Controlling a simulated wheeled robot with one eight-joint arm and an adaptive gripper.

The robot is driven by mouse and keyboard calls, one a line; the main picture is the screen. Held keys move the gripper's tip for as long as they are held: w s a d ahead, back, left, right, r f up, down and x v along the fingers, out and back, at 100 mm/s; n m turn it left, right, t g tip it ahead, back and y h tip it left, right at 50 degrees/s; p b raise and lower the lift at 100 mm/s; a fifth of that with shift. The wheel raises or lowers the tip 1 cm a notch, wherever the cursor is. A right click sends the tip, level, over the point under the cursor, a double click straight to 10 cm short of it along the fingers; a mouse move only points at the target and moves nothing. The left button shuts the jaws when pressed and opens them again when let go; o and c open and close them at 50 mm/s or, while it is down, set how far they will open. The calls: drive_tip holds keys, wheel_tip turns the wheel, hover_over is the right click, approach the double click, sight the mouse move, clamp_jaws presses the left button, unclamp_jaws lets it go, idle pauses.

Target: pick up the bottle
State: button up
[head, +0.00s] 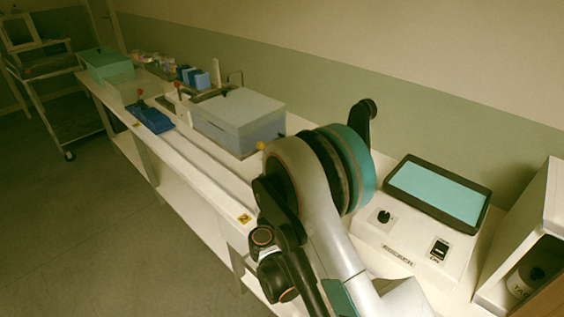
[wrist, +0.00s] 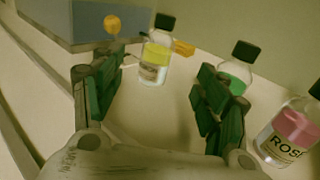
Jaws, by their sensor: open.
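In the wrist view my gripper (wrist: 160,103) is open and empty, with green-padded fingers spread wide. A clear bottle with a yellow label and black cap (wrist: 156,56) stands ahead, between the fingers in the picture and beyond their tips. A bottle with green contents and a black cap (wrist: 238,67) stands just behind the right finger, partly hidden by it. A bottle with a pink label reading "ROSE" (wrist: 291,133) is at the right edge, cut off by the frame. In the head view my arm hides the gripper and these bottles.
A grey-blue box (head: 238,119) with a yellow knob sits on the white bench (head: 205,165), near the yellow-label bottle. A white device with a teal screen (head: 437,192) stands at right, by an open white cabinet (head: 528,240). A blue item (head: 151,118) lies farther along.

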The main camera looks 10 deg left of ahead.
drive_tip(key=shift+w+r+p, duration=0.25)
drive_tip(key=shift+w+p, duration=0.2)
drive_tip(key=shift+w, duration=0.05)
drive_tip(key=w, duration=0.3)
drive_tip(key=w+b, duration=0.1)
drive_tip(key=w, duration=0.1)
drive_tip(key=shift+w+a+f, duration=0.1)
drive_tip(key=shift+a+f, duration=0.1)
drive_tip(key=shift+f, duration=0.15)
drive_tip(key=shift+w+a+r+b, duration=0.15)
drive_tip(key=shift+w+b, duration=0.3)
drive_tip(key=shift+w, duration=0.55)
drive_tip(key=shift+w+a+b, duration=0.1)
drive_tip(key=shift+w+b, duration=0.35)
drive_tip(key=shift+w, duration=0.55)
drive_tip(key=shift+w+a+r+b, duration=0.15)
drive_tip(key=shift+w+b, duration=0.3)
drive_tip(key=shift+w, duration=0.55)
drive_tip(key=c, duration=1.3)
